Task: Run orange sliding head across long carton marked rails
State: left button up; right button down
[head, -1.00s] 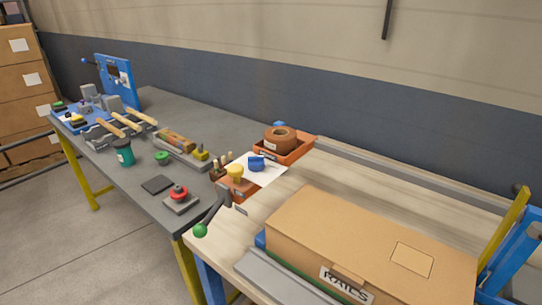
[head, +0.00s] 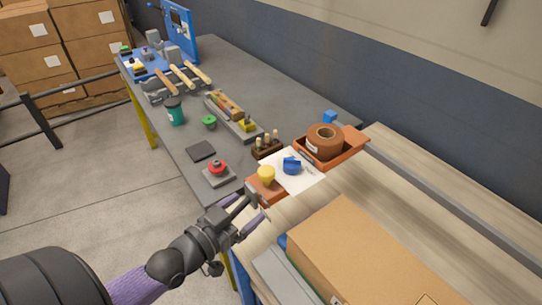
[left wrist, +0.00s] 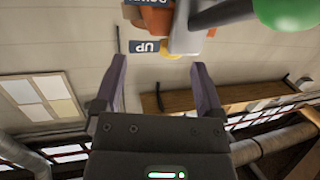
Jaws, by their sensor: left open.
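The orange sliding head (head: 266,189) with a yellow knob sits at the near left end of the wooden bench, beside the carton. Orange parts also show at the top of the left wrist view (left wrist: 158,20), next to an "UP" label. The long carton (head: 362,250) lies on the bench; its RAILS label is outside the head view now. My left gripper (head: 252,209) is open and empty, just in front of the head. In the left wrist view its fingers (left wrist: 157,78) are apart, with a green ball handle (left wrist: 290,14) beyond them at upper right.
An orange tray (head: 350,147) with a brown tape roll (head: 325,142) stands behind the head. A blue item (head: 292,166) lies on white paper. The grey table (head: 235,75) holds a red button (head: 218,168), a teal cup (head: 175,112) and mallets. A grey rail (head: 440,207) runs along the bench.

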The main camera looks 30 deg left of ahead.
aim_at(261, 176)
pick_arm(q)
jog(key=shift+t, duration=0.7)
jog(key=w, duration=0.3)
jog(key=w+r, duration=0.1)
jog(key=w, duration=0.2)
jog(key=w+r+b, duration=0.1)
jog(key=w, duration=0.3)
jog(key=shift+a+r, duration=0.15)
jog(key=shift+r, duration=0.05)
grip_shut()
